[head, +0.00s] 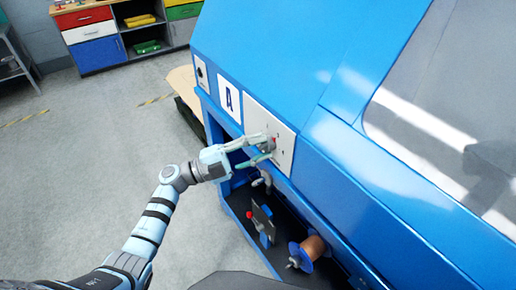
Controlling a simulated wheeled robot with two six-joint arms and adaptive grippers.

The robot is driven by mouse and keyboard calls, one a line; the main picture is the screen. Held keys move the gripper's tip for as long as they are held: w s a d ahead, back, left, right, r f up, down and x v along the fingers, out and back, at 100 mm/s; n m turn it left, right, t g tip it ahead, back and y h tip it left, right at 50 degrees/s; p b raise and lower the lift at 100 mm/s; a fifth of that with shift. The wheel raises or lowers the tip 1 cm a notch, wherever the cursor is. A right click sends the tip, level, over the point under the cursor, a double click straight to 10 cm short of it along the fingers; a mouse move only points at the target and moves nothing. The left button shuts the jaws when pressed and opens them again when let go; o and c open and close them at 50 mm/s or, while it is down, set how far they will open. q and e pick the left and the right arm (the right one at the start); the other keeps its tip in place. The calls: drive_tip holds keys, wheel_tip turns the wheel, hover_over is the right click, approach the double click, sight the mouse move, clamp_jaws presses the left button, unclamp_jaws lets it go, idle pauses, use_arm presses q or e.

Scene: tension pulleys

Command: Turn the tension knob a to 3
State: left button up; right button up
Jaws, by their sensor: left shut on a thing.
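The tension knob (273,142) shows as a small grey and red piece on a white square panel (284,165) on the front of the blue machine. My left gripper (268,150) reaches in from the left with its fingers around the knob, shut on it. The fingers hide much of the knob, and its pointer setting and the panel's marks are too small to read. A white plate with a dark letter-like mark (229,99) sits left of the knob panel. My right gripper is not in view.
The blue machine (290,60) fills the right side. Below the panel, an open bay holds a copper-coloured spool (313,246) and a red-tipped part (250,214). A pallet (187,112) stands behind the machine's left end. The floor at left is clear. Drawers (98,40) stand at the back.

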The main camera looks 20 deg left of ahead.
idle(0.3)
use_arm(q)
drive_tip(key=o, duration=1.1)
drive_tip(key=shift+o, duration=0.2)
drive_tip(key=v, duration=1.2)
